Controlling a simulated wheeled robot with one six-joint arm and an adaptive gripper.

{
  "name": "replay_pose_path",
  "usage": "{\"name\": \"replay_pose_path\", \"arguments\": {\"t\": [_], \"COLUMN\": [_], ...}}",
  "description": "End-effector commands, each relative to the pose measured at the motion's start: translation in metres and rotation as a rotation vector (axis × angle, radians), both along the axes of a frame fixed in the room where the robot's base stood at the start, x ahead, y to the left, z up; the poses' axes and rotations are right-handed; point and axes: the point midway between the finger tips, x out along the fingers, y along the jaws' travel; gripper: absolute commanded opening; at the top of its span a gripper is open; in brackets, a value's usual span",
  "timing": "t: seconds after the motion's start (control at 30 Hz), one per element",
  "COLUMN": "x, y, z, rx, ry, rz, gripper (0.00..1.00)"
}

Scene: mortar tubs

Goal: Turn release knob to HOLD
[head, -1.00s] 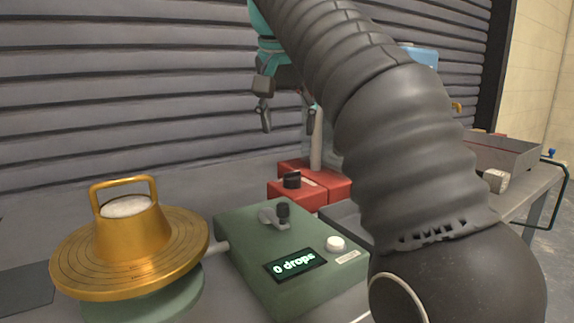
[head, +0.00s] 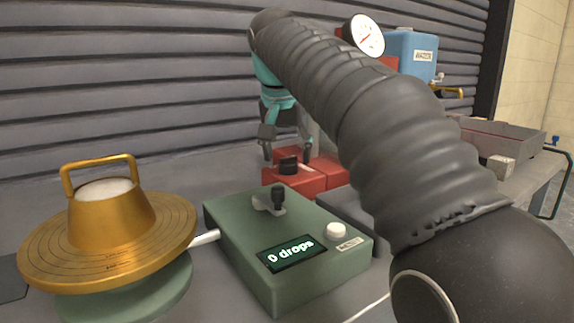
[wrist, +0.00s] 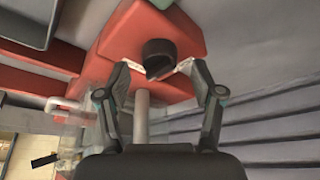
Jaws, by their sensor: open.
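The release knob looks to be the black knob (head: 289,165) on top of a red box (head: 300,182), behind the green unit. In the wrist view the black knob (wrist: 158,57) sits between and just beyond my fingertips, on the red surface. My gripper (head: 286,150) points down over the red box in the head view. In the wrist view my gripper (wrist: 160,78) is open, with one finger on each side of the knob and a visible gap to it. The knob's label is too small to read.
A green control unit (head: 330,268) showing "0 drops" has a lever (head: 277,200) and a white button (head: 336,230). A gold flow table (head: 110,235) stands at left. A blue tank (head: 410,55), a dial gauge (head: 364,35) and a grey tray (head: 500,135) are at right.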

Motion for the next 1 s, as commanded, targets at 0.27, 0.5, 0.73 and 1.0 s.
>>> {"name": "replay_pose_path", "arguments": {"t": [0.27,0.5,0.73,1.0], "x": [0.008,0.008,0.008,0.008], "y": [-0.002,-0.002,-0.002,-0.002], "z": [-0.018,-0.018,-0.018,-0.018], "rx": [0.000,0.001,0.000,0.001], "ry": [-0.001,-0.001,-0.001,0.000], "rz": [-0.001,-0.001,-0.001,0.009], "gripper": [0.67,0.67,0.17,0.07]}}
